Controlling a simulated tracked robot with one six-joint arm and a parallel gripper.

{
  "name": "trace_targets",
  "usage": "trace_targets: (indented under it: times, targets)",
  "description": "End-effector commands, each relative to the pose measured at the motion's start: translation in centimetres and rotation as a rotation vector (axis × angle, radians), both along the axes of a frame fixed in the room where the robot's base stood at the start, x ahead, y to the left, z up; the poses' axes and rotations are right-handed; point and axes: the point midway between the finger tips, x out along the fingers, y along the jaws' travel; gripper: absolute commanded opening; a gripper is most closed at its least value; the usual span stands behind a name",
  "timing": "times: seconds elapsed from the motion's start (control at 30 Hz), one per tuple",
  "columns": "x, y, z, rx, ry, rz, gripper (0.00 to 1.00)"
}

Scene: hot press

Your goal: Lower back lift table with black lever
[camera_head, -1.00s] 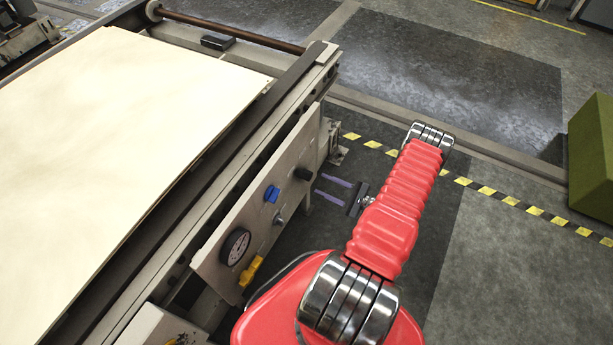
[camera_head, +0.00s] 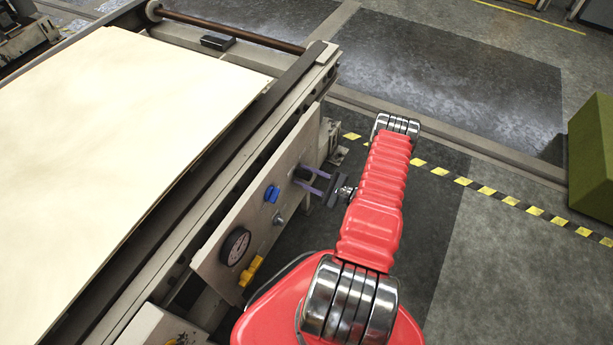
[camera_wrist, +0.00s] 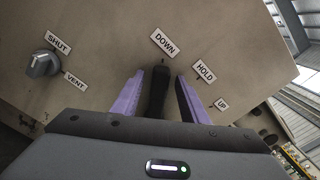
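The black lever (camera_wrist: 158,92) shows in the wrist view on the control panel, pointing up toward the DOWN label (camera_wrist: 164,42). The HOLD label (camera_wrist: 204,71) and UP label (camera_wrist: 221,104) are to its right. My gripper (camera_wrist: 160,98) is open, with its two purple fingers on either side of the lever and a visible gap on the right. In the head view my gripper (camera_head: 312,181) is at the panel, and its fingers partly hide the lever. The lift table (camera_head: 110,130) carries a large pale board on top.
A grey knob (camera_wrist: 42,65) with SHUT and VENT labels is to the left in the wrist view. The panel also has a blue knob (camera_head: 272,194), a pressure gauge (camera_head: 235,246) and a yellow valve handle (camera_head: 252,270). A green box (camera_head: 593,158) stands at the far right.

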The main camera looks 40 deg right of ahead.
Motion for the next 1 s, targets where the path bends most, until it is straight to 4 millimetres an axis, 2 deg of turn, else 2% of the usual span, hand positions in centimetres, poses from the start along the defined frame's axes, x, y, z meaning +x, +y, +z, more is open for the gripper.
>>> trace_targets:
  times: [0.07, 0.6, 1.0]
  targets:
    - [-0.02, -0.01, 0.0, 0.0, 0.0, 0.0, 0.37]
    - [-0.05, 0.0, -0.01, 0.0, 0.0, 0.0, 0.0]
    - [-0.12, -0.28, -0.02, 0.001, 0.002, -0.003, 0.0]
